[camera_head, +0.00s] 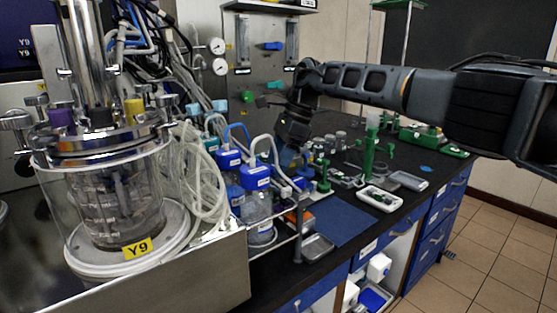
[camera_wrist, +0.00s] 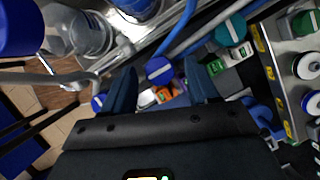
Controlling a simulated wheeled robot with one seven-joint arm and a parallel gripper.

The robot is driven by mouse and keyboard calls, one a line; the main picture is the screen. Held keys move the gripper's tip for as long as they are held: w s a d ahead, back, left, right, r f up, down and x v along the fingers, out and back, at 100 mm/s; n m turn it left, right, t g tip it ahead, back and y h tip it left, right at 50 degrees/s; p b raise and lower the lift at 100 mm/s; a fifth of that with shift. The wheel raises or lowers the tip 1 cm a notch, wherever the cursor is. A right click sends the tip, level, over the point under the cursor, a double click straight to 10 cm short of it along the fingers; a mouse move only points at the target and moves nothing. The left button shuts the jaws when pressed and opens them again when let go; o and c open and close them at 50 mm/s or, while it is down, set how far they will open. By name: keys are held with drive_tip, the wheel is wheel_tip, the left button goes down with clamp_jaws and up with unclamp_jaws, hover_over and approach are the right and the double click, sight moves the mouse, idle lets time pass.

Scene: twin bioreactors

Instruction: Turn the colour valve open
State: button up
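Which part is the colour valve is not clear. The steel panel at the back carries a blue valve handle (camera_head: 273,46), a green knob (camera_head: 247,96) and a teal handle (camera_head: 275,85). My gripper (camera_head: 290,158) hangs below the end of my arm, in front of and below the panel, apart from these handles. In the wrist view its two fingers (camera_wrist: 159,72) are spread. A round blue cap (camera_wrist: 160,70) shows between them, with no visible grip on it. A teal cap (camera_wrist: 230,30) is at the upper right there.
A glass bioreactor (camera_head: 110,195) marked Y9 stands at left, with coiled clear tubing (camera_head: 200,180) beside it. Blue-capped bottles (camera_head: 254,177) stand close to my gripper. A green stand (camera_head: 369,150) and white tray (camera_head: 380,198) are on the bench. The blue mat (camera_head: 342,222) is clear.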

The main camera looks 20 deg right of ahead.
drive_tip(key=v, duration=0.7)
drive_tip(key=shift+d+r+b, duration=0.2)
drive_tip(key=shift+r+b, duration=0.15)
drive_tip(key=shift+b, duration=0.1)
